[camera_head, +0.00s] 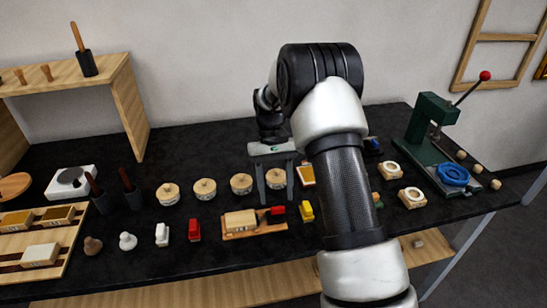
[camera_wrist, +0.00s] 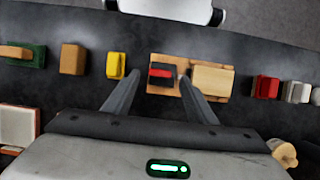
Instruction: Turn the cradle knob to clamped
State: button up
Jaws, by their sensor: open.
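The cradle is a light wooden board (camera_head: 230,235) with a pale wood block (camera_head: 240,221) on it and a red knob (camera_head: 277,210) on a dark mount at its right end. In the wrist view the red bar of the knob (camera_wrist: 161,72) lies roughly along the board's length, and the block (camera_wrist: 212,80) is to its right. My gripper (camera_head: 276,199) is open and empty, pointing down above the knob end. In the wrist view its fingertips (camera_wrist: 160,75) appear on either side of the knob. I cannot tell the exact height gap.
A yellow block (camera_head: 306,211) stands close right of the cradle and a red block (camera_head: 194,230) to its left. Several round wooden pots (camera_head: 204,189) stand behind. A green press (camera_head: 430,135) with a blue ring is at the right. My arm hides part of the bench.

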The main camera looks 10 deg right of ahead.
jog(key=p+v, duration=0.1)
jog(key=v, duration=1.3)
jog(key=s+r+t+p, duration=0.3)
jog(key=s+r+t, duration=0.2)
jog(key=s+r, duration=1)
jog(key=s+r+t+p, duration=0.1)
jog(key=s+t, duration=0.4)
jog(key=s, duration=1)
jog(key=shift+r+p, duration=0.15)
jog(key=shift+p, duration=0.3)
